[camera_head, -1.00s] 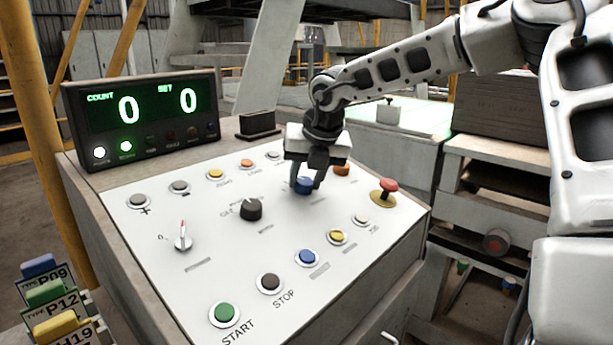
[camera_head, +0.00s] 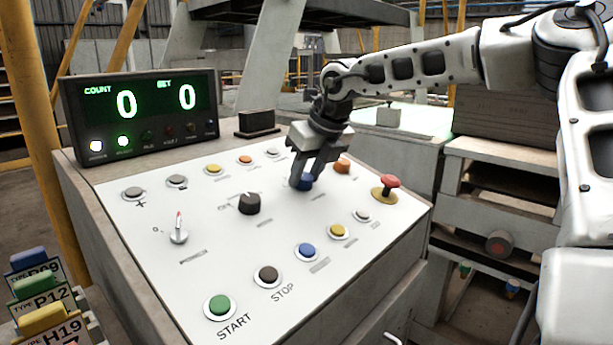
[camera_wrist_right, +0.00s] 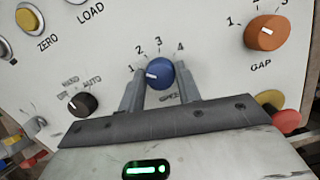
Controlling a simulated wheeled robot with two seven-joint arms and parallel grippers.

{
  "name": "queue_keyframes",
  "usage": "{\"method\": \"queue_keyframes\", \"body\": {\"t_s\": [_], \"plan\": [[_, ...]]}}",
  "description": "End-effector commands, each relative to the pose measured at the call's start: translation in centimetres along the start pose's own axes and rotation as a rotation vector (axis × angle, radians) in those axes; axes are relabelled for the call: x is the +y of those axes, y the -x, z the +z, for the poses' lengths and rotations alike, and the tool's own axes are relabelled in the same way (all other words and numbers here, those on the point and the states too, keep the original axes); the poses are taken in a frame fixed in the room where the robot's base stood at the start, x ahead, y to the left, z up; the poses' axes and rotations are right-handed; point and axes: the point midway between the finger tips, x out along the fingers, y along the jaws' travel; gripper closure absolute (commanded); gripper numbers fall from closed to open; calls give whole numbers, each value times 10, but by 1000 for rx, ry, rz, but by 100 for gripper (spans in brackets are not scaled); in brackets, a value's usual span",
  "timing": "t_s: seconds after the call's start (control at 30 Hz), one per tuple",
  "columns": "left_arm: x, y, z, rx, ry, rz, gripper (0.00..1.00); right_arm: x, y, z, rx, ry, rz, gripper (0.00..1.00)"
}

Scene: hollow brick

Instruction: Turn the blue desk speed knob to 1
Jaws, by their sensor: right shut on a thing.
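The blue speed knob (camera_head: 306,181) stands on the sloping white panel, partly hidden by my right gripper (camera_head: 302,184). In the right wrist view the blue knob (camera_wrist_right: 160,74) sits between the two fingers of my right gripper (camera_wrist_right: 160,82), which is shut on it. The knob's white pointer mark faces left, toward the printed 1. The numbers 2, 3 and 4 run in an arc above the knob. My left gripper is not in view.
An orange gap knob (camera_wrist_right: 267,32) and a black hand/auto knob (camera_wrist_right: 82,103) flank the blue knob. A red mushroom button (camera_head: 390,182) stands up to its right. A display box (camera_head: 140,110) reading 0 and 0 sits at the back left.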

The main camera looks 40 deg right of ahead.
Motion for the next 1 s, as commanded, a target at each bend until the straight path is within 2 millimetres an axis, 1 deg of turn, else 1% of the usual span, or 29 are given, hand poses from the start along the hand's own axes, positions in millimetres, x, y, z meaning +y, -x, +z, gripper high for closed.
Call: {"method": "queue_keyframes", "body": {"t_s": [0.2,0.4,0.9,0.93,1.0], "plan": [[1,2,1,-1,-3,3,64,0,1,1,-2,117,21,89],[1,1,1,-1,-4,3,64,0,1,1,-3,179,31,89],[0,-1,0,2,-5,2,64,0,1,1,-4,202,33,89],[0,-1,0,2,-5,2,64,0,1,1,-4,202,33,64],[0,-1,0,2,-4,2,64,0,1,1,-4,201,33,46]]}}
